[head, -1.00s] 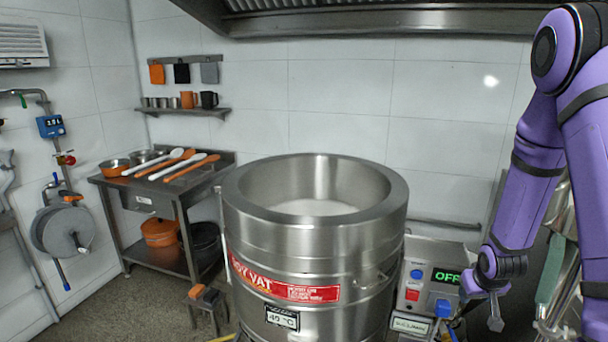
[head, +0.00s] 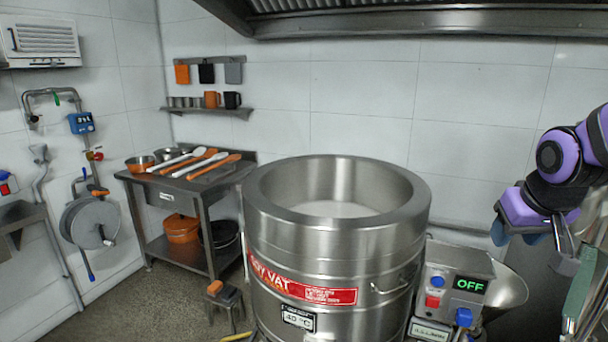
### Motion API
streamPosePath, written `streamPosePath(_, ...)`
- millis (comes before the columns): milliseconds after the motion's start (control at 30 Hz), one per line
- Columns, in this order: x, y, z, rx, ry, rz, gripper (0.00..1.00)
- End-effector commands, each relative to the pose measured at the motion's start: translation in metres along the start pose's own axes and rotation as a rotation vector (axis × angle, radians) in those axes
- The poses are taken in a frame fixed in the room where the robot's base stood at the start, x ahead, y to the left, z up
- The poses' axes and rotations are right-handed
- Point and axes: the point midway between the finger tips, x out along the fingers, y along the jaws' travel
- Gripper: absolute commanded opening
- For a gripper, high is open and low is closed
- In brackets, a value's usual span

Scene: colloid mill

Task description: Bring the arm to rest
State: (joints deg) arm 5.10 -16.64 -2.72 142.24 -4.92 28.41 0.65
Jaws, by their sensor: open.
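My arm is folded at the right edge in the head view, with its purple links partly cut off by the frame. My gripper (head: 548,240) hangs below the purple wrist, right of the vat and above the control box. Its jaws are apart, with nothing seen between them. It touches nothing that I can make out. The large steel soy vat (head: 337,260) stands in the middle, open at the top, with pale liquid inside.
The control box (head: 455,290) reads OFF and sits right of the vat, beside a steel funnel (head: 508,285). A steel table (head: 190,185) with spoons and pans stands back left. A hose reel (head: 90,222) hangs on the left wall. Floor shows at lower left.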

Motion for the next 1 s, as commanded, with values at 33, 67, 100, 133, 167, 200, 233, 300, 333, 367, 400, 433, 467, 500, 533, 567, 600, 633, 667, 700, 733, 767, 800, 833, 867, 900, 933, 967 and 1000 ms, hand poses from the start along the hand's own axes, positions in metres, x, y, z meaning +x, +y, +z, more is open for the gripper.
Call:
streamPosePath(33,-0.015,-0.005,0.005,-0.005,0.01,-0.008,0.48)
streamPosePath(67,-0.024,-0.007,0.009,-0.008,0.011,-0.012,0.48)
streamPosePath(100,-0.034,-0.011,0.015,-0.011,0.012,-0.018,0.48)
streamPosePath(133,-0.042,-0.013,0.019,-0.014,0.013,-0.022,0.48)
streamPosePath(167,-0.049,-0.015,0.024,-0.016,0.013,-0.027,0.48)
streamPosePath(200,-0.059,-0.018,0.03,-0.02,0.013,-0.034,0.48)
streamPosePath(233,-0.066,-0.02,0.035,-0.022,0.014,-0.039,0.48)
streamPosePath(300,-0.082,-0.025,0.048,-0.029,0.016,-0.049,0.48)
streamPosePath(333,-0.089,-0.027,0.053,-0.033,0.015,-0.054,0.48)
streamPosePath(367,-0.095,-0.028,0.058,-0.036,0.016,-0.058,0.48)
streamPosePath(400,-0.102,-0.031,0.065,-0.041,0.017,-0.064,0.48)
streamPosePath(433,-0.107,-0.032,0.07,-0.044,0.016,-0.069,0.48)
streamPosePath(467,-0.112,-0.034,0.074,-0.046,0.015,-0.073,0.48)
streamPosePath(500,-0.117,-0.035,0.08,-0.05,0.015,-0.077,0.48)
streamPosePath(533,-0.12,-0.036,0.084,-0.052,0.014,-0.079,0.48)
streamPosePath(567,-0.123,-0.036,0.087,-0.054,0.014,-0.082,0.48)
streamPosePath(600,-0.126,-0.037,0.091,-0.056,0.013,-0.084,0.48)
streamPosePath(633,-0.128,-0.038,0.093,-0.058,0.013,-0.086,0.48)
streamPosePath(667,-0.129,-0.038,0.095,-0.059,0.012,-0.087,0.48)
streamPosePath(700,-0.131,-0.038,0.097,-0.06,0.012,-0.089,0.48)
streamPosePath(733,-0.131,-0.039,0.097,-0.06,0.011,-0.09,0.48)
streamPosePath(767,-0.132,-0.039,0.098,-0.061,0.011,-0.09,0.48)
streamPosePath(800,-0.132,-0.039,0.098,-0.061,0.011,-0.09,0.48)
streamPosePath(833,-0.132,-0.039,0.099,-0.061,0.01,-0.09,0.48)
streamPosePath(867,-0.132,-0.039,0.098,-0.061,0.01,-0.09,0.48)
streamPosePath(900,-0.132,-0.039,0.098,-0.061,0.01,-0.09,0.48)
streamPosePath(933,-0.132,-0.039,0.098,-0.061,0.01,-0.09,0.48)
streamPosePath(967,-0.132,-0.039,0.098,-0.061,0.01,-0.09,0.48)
streamPosePath(1000,-0.132,-0.039,0.098,-0.061,0.01,-0.09,0.48)
